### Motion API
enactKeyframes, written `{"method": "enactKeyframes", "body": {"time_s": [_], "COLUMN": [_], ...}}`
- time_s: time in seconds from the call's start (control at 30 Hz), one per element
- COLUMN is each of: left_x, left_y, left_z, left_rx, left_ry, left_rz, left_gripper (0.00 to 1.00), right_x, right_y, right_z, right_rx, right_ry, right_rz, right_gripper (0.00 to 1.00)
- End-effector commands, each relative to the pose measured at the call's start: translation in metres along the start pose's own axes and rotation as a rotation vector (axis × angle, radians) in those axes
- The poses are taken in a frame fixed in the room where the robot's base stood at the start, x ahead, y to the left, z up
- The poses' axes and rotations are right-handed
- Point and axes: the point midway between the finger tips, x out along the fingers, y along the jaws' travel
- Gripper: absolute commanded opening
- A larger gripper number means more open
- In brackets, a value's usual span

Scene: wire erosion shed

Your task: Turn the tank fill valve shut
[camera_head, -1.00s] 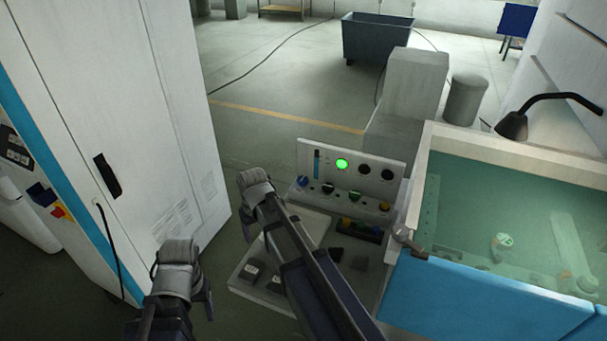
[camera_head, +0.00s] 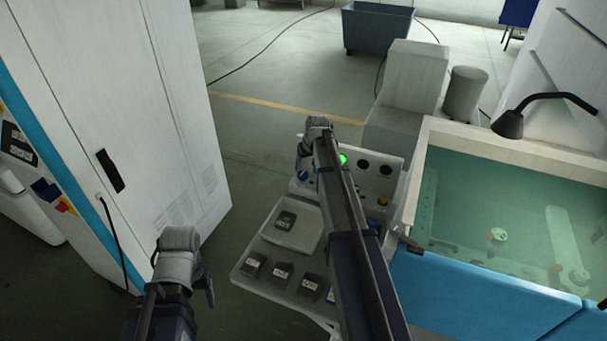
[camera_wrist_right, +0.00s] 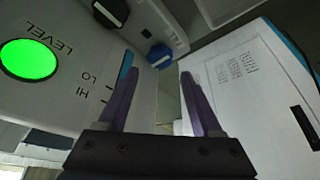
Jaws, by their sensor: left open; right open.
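A grey control panel (camera_head: 386,160) stands left of the tank, with a lit green level lamp (camera_head: 343,159) that also shows large in the right wrist view (camera_wrist_right: 29,60). A blue knob (camera_head: 302,176) is at the panel's left end; in the right wrist view a blue knob (camera_wrist_right: 159,56) lies just beyond my fingertips, beside a darker knob (camera_wrist_right: 110,12). My left gripper (camera_head: 209,290) is open, low at left, away from the panel.
The tank (camera_head: 470,150) of greenish liquid fills the right side, with a lamp (camera_head: 509,124) over it. A tall white cabinet (camera_head: 130,120) stands at left. A shelf (camera_head: 250,240) with several dark labelled blocks lies below the panel.

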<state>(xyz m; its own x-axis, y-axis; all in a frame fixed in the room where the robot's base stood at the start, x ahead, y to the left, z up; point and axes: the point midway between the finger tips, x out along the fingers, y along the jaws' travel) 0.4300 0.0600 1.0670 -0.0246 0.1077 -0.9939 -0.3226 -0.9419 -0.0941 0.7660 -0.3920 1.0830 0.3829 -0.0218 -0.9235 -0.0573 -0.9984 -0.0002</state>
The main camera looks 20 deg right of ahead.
Motion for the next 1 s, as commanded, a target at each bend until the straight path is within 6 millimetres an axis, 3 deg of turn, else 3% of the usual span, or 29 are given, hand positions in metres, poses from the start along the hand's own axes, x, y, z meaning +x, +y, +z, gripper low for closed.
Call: {"method": "enactKeyframes", "body": {"time_s": [0.3, 0.5, 0.83, 1.0], "left_x": [0.043, 0.060, 0.061, 0.061], "left_y": [0.004, 0.006, 0.006, 0.006], "left_z": [-0.003, -0.004, -0.004, -0.004], "left_rx": [0.006, 0.005, 0.005, 0.005], "left_ry": [0.000, 0.000, 0.000, 0.000], "left_rz": [-0.001, -0.001, -0.001, -0.001], "left_gripper": [0.67, 0.67, 0.67, 0.67], "right_x": [0.046, 0.066, 0.067, 0.067], "right_y": [0.000, 0.000, 0.000, 0.000], "right_z": [0.002, 0.001, 0.000, 0.000], "right_rx": [0.000, 0.000, 0.000, 0.000], "right_ry": [0.000, 0.000, 0.000, 0.000], "right_rz": [0.000, 0.000, 0.000, 0.000], "right_gripper": [0.67, 0.67, 0.67, 0.49]}}
